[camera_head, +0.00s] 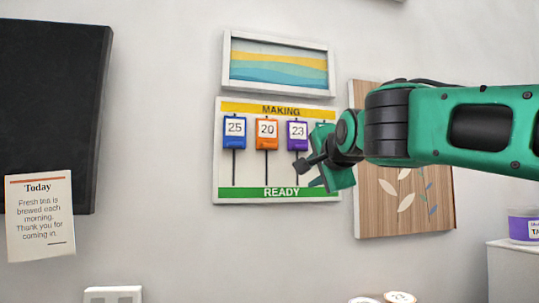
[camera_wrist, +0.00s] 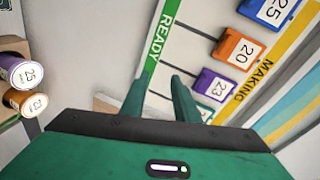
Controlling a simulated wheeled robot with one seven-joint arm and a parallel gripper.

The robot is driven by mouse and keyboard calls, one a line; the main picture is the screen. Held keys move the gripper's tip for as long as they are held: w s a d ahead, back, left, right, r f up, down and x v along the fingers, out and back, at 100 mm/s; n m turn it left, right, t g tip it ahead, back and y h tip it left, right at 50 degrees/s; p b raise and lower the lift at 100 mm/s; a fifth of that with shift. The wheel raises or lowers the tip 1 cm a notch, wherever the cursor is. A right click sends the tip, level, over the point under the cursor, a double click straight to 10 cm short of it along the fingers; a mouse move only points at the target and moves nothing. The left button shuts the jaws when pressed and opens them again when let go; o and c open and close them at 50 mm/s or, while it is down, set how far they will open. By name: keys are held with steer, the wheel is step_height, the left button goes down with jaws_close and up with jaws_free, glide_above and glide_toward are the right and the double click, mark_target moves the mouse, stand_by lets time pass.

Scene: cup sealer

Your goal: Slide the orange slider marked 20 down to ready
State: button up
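The orange slider marked 20 (camera_head: 267,142) is at the upper end of its slot, near the MAKING band (camera_head: 235,107) of the wall board. It also shows in the wrist view (camera_wrist: 228,46). The green READY band (camera_head: 235,193) runs along the board's bottom and shows in the wrist view (camera_wrist: 168,20). My gripper (camera_head: 308,174) is in front of the board's lower right, to the right of and below the orange slider. In the wrist view its two fingers (camera_wrist: 157,98) are apart with nothing held between them.
A blue slider marked 25 (camera_head: 234,132) and a purple one marked 23 (camera_head: 297,135) flank the orange slider, both high. Another slider at the right is mostly hidden by my arm. A leaf picture (camera_head: 408,215) hangs to the right. Cups (camera_wrist: 25,102) show in the wrist view.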

steer(key=m+t+y, duration=0.1)
steer(key=t+y, duration=0.1)
glide_toward(270, 146)
steer(key=s, duration=0.1)
steer(key=x, duration=1)
steer(key=shift+w+d, duration=0.1)
steer(key=shift+d, duration=0.05)
jaws_close()
stand_by(0.7)
